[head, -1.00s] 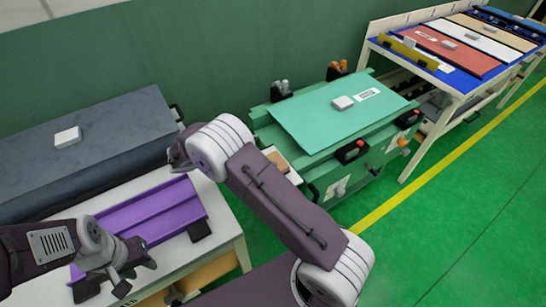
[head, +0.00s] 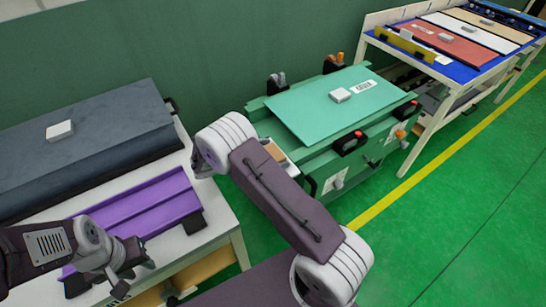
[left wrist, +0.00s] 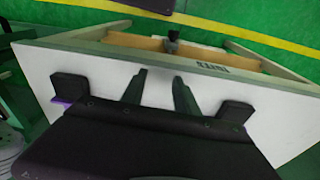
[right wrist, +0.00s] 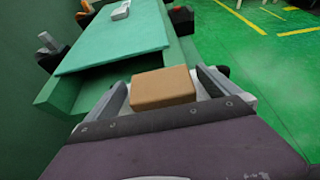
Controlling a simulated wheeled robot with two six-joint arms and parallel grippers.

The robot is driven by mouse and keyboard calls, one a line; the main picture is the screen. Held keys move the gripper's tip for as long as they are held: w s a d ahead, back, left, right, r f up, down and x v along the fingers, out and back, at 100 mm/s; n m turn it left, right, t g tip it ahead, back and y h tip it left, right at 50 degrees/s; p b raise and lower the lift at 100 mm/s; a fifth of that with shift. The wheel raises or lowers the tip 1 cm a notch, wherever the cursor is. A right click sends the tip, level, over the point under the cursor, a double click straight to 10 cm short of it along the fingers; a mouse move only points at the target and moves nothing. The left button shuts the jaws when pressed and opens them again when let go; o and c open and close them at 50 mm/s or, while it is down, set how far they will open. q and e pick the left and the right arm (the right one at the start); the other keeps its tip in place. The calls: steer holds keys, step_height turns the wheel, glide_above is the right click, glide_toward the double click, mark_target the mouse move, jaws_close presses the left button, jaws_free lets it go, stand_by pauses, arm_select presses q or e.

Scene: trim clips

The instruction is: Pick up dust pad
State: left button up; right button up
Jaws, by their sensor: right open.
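A tan block, which looks like the dust pad (head: 273,150), lies on a small pale tray at the near left side of the green bench. It shows in the right wrist view (right wrist: 163,88) between my right gripper's fingers in the picture, apparently ahead of them and untouched. My right gripper (right wrist: 162,92) is open and empty; in the head view my wrist largely hides its fingers (head: 198,165). My left gripper (head: 130,270) hangs over the white table by the purple rail. In the left wrist view it is open and empty (left wrist: 158,88).
The green bench (head: 330,150) carries a teal panel (head: 315,105) with a white block (head: 340,95). A white table (head: 215,235) holds a purple rail (head: 150,210) and a dark padded slab (head: 100,150). A rack of coloured panels (head: 460,45) stands back right. Green floor is clear at right.

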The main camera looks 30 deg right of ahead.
mark_target(276, 153)
steer(key=shift+d+f, duration=0.1)
steer(key=shift+d, duration=0.2)
steer(key=c, duration=1.3)
arm_select(q)
steer(key=shift+r, duration=0.15)
arm_select(e)
steer(key=shift+r, duration=0.55)
arm_select(q)
steer(key=shift+r+p, duration=0.55)
steer(key=shift+p, duration=0.15)
arm_select(e)
steer(key=r, duration=0.2)
steer(key=s+r, duration=0.1)
steer(key=r, duration=0.1)
steer(key=shift+d, duration=0.25)
arm_select(q)
steer(key=shift+r+p, duration=0.7)
arm_select(e)
steer(key=s+d+r, duration=0.2)
steer(key=s, duration=0.1)
steer(key=s+d+r, duration=0.4)
steer(key=s, duration=0.1)
steer(key=shift+s, duration=0.35)
